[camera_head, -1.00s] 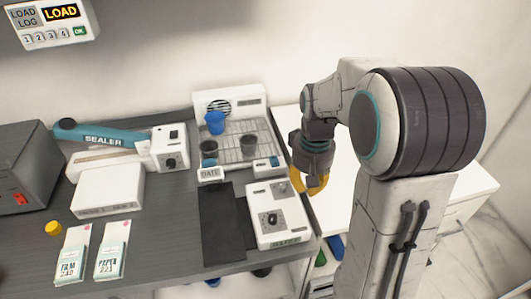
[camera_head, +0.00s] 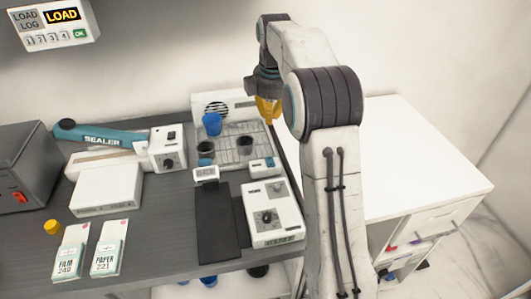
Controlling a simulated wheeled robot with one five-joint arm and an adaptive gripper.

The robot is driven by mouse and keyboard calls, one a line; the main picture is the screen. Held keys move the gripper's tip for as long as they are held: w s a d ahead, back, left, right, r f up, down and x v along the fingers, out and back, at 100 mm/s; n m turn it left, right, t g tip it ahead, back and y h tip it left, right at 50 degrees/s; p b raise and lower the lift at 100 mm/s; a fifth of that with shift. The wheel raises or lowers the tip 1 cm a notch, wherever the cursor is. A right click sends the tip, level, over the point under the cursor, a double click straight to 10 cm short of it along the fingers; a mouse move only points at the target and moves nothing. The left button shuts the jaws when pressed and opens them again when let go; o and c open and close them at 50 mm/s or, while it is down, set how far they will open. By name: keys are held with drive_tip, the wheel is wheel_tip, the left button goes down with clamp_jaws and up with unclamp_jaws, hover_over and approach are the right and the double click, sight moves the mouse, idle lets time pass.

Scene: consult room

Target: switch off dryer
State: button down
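I take the dryer to be the white unit (camera_head: 194,105) with a round fan grille in its back panel and a wire rack in front, at the back of the grey bench. A blue cup and two dark cups stand on the rack. A small white piece with a teal part (camera_head: 263,167) sits at its front right. I cannot make out a power switch or its state. My gripper (camera_head: 267,112), with orange fingers, hangs over the right end of the back panel. I see nothing held, but cannot tell how far apart the fingers are.
A white box with a knob (camera_head: 284,201) and a dark mat (camera_head: 215,235) lie in front. The sealer (camera_head: 101,137) stands left, beside a grey box (camera_head: 30,160). A bare white counter (camera_head: 415,150) lies right of my arm.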

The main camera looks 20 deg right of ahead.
sight(268, 158)
drive_tip(key=shift+s+f+n, duration=0.1)
drive_tip(key=shift+s+n, duration=0.15)
drive_tip(key=shift+n, duration=0.7)
drive_tip(key=shift+s+n, duration=0.2)
drive_tip(key=shift+n, duration=0.75)
drive_tip(key=f, duration=0.4)
drive_tip(key=w+f, duration=0.1)
drive_tip(key=f, duration=0.9)
drive_tip(key=shift+w+d, duration=0.1)
drive_tip(key=shift+w, duration=0.25)
